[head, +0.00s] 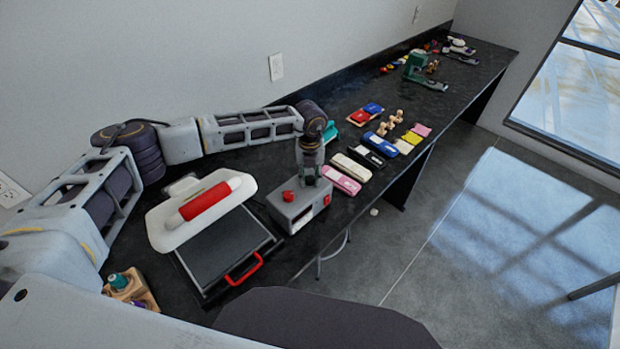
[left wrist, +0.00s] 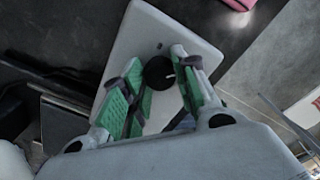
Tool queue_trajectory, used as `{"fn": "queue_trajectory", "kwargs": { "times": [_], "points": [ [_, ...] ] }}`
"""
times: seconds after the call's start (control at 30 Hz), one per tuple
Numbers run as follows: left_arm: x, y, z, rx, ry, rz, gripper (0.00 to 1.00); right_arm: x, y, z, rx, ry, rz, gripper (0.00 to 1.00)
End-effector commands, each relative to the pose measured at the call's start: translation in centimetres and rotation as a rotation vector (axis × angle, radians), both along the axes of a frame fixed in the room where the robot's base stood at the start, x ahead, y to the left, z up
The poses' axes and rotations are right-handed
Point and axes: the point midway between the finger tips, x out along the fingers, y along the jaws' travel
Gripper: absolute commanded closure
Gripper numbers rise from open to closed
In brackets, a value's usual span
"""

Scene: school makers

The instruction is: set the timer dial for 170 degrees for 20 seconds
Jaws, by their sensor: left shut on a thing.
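The grey control box (head: 304,205) stands on the black bench, right of a heat press. A red knob (head: 287,196) and a red switch (head: 327,200) show on it. My left gripper (head: 309,177) points down onto the box's top and hides what it holds in the head view. In the left wrist view, the black round dial (left wrist: 158,72) with a white mark sits on the box's pale top. The green-padded fingers of my left gripper (left wrist: 160,70) are closed around this dial. I cannot read any scale or display. My right gripper is not in view.
The heat press has a white top with a red grip (head: 205,202) and a dark plate with a red handle (head: 243,270). Pink, white and black cases (head: 353,166) lie right of the box. Wooden stamps (head: 390,122) stand farther along. The bench's front edge is close to the box.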

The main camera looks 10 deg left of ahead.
Motion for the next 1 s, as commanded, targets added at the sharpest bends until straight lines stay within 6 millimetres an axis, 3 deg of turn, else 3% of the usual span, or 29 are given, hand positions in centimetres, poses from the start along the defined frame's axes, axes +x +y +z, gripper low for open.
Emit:
{"fn": "queue_trajectory", "kwargs": {
  "times": [0.57,1.0],
  "points": [
    [0.1,0.0,-0.2,-0.001,-0.004,-0.451,0.94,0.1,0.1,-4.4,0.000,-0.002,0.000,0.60],
    [0.1,0.0,-0.1,0.000,-0.003,-0.739,0.94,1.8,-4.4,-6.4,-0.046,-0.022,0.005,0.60]
  ]
}}
